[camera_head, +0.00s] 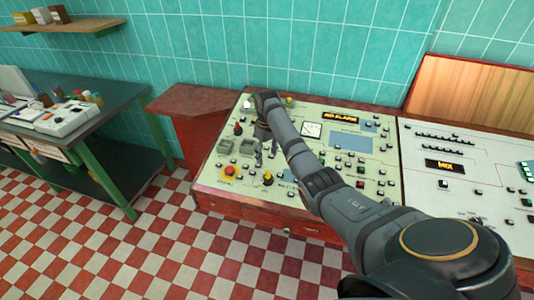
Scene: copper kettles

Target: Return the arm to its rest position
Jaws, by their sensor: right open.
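My right arm (297,150) comes in from the lower right and reaches across the left control panel (216,187). Its gripper (266,160) hangs down from the far end of the arm, over the panel's left part. The gripper is open and small in the picture; I see nothing held in it. I cannot tell whether its fingertips touch the panel. The arm hides part of the panel's middle. My left gripper is not in view.
A red button on a yellow base (230,171) and a yellow-topped knob (268,178) stand near the gripper. A second panel (468,155) adjoins on the right. A green workbench (115,103) with items stands at left. Checkered floor (130,255) is clear in front.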

